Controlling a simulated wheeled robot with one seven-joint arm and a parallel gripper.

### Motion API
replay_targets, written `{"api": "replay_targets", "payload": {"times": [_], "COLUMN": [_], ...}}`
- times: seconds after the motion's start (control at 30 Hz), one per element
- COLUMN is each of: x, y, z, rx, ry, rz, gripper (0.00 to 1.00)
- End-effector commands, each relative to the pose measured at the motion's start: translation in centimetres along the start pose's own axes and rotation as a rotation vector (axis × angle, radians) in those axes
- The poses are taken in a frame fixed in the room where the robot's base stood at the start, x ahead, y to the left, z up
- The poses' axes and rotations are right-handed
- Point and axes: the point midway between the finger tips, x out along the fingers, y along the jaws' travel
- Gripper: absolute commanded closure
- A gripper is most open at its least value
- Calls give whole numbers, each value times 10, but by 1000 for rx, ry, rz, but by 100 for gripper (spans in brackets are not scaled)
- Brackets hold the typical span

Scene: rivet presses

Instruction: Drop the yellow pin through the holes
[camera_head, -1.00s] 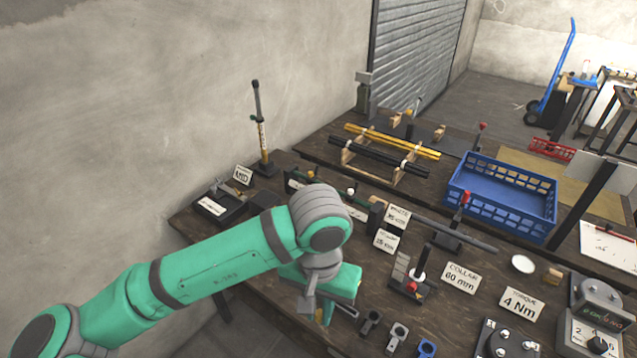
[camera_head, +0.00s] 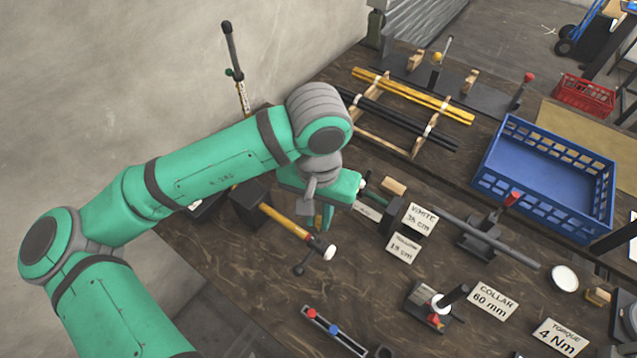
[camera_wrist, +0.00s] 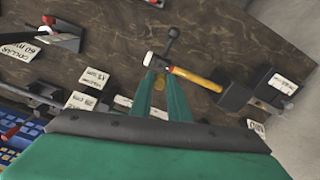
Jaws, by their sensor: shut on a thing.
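My gripper (camera_head: 327,216) hangs over the near part of the bench. In the wrist view its two green fingers (camera_wrist: 162,92) are close together around a small yellow piece (camera_wrist: 160,81), which seems to be the yellow pin; its lower length is hidden. In the head view the fingers hide what they hold. A hammer with a yellow-orange handle (camera_head: 284,220) and white face lies just below the fingers in the picture; it also shows in the wrist view (camera_wrist: 195,78). I cannot make out the holes for the pin clearly in either view.
A dark block (camera_head: 250,205) is at the hammer's handle end. A bar with red and blue knobs (camera_head: 334,331) lies in front. Signs, a clamp stand (camera_head: 435,303) and a blue crate (camera_head: 545,172) are to the right. Bare bench lies between hammer and stand.

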Motion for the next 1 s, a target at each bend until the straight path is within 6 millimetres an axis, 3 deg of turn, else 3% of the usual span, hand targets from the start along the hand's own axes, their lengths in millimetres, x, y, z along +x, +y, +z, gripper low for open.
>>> {"api": "replay_targets", "payload": {"times": [0.53,1.0], "x": [1,37], "y": [1,0], "z": [2,2], "rx": [0,-1], "ry": [-3,-4], "rz": [3,3], "gripper": [100,100]}}
